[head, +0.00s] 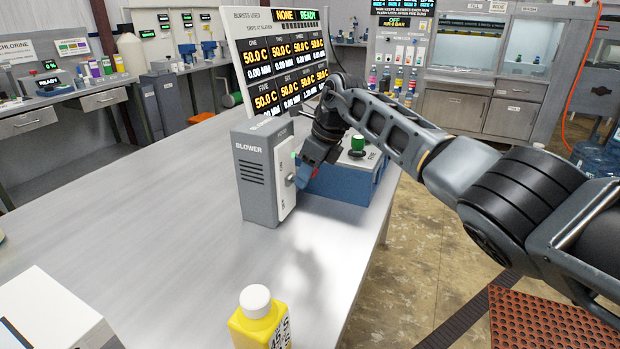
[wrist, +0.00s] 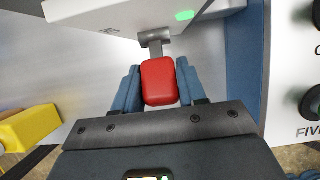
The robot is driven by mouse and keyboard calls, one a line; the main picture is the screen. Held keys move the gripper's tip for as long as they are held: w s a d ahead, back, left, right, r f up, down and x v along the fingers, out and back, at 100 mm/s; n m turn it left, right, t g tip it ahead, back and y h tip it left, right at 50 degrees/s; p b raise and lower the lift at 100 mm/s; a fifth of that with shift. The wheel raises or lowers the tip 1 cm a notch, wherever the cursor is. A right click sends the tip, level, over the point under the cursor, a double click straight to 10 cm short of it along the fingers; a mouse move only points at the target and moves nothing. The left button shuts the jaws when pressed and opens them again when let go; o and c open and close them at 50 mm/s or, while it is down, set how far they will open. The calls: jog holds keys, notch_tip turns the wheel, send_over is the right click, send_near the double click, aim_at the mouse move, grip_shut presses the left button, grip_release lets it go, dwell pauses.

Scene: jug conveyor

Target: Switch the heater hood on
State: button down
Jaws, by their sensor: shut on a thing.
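A grey box labelled BLOWER (head: 254,172) stands upright on the metal table. Its pale switch plate (head: 285,203) faces right and carries a lever; a small green light (wrist: 184,15) is lit on it. The lever ends in a red knob (wrist: 159,82). My gripper (wrist: 158,84) is shut on this knob, one blue finger on each side. In the head view my gripper (head: 303,172) is at the box's right side, and the knob is mostly hidden there. No label reading heater hood is legible, and the lever's exact position is unclear.
A blue unit with a green knob (head: 358,146) stands just behind my gripper. A display board (head: 283,62) stands at the table's back. A yellow bottle (head: 258,320) and a white box (head: 45,310) are at the near edge. The table's left (head: 130,210) is clear.

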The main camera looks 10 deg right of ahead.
aim_at(318, 173)
jog(key=shift+w+r, duration=0.1)
jog(key=shift+r, duration=0.1)
dwell(0.5)
jog(key=c, duration=0.7)
grip_release()
jog(key=shift+a, duration=0.1)
jog(key=shift+b+v, duration=0.45)
jog(key=shift+v, duration=3.35)
jog(key=shift+w, duration=0.1)
